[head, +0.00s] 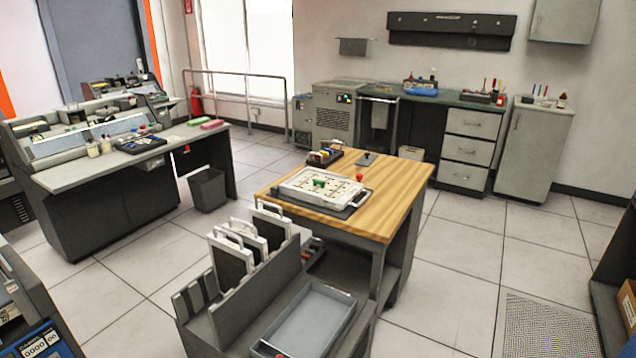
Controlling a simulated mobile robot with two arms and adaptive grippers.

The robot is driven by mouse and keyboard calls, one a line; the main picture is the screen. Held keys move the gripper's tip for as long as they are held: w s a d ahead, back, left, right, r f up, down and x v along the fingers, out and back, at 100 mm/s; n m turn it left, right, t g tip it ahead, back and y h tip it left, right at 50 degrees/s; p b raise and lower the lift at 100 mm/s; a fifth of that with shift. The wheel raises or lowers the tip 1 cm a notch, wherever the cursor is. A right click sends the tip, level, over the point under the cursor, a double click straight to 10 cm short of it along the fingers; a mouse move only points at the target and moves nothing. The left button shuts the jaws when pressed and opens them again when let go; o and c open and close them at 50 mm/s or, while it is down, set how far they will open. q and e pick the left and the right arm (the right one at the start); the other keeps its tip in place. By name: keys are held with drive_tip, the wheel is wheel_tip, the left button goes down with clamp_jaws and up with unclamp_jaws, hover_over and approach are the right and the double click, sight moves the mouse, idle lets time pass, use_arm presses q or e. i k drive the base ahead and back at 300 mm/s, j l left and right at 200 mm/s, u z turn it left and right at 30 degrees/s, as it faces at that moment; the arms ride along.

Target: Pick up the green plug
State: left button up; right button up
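The green plug (319,183) is a small green piece on the white board (305,192), which lies on a dark tray on the wooden-topped table (395,190) in the middle of the room. A small red piece (359,177) is at the right side of the same board. Neither of my grippers shows in the head view.
A rack with upright panels (236,262) and a shallow grey tray (306,322) stand in front of the table. A console desk (90,175) is at left, with a bin (207,188) beside it. Floor to the table's right is clear.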

sight(315, 181)
drive_tip(key=i+l+u, duration=0.1)
drive_tip(key=i+l, duration=0.15)
drive_tip(key=i+l+u, duration=0.1)
drive_tip(key=i+l, duration=0.15)
drive_tip(key=l, duration=0.15)
drive_tip(key=i+l, duration=0.25)
drive_tip(key=i+l+u, duration=0.15)
drive_tip(key=l, duration=0.25)
drive_tip(key=i+l+u, duration=0.1)
drive_tip(key=i+l, duration=0.2)
drive_tip(key=i+l+u, duration=0.1)
drive_tip(key=l, duration=0.4)
drive_tip(key=i, duration=0.1)
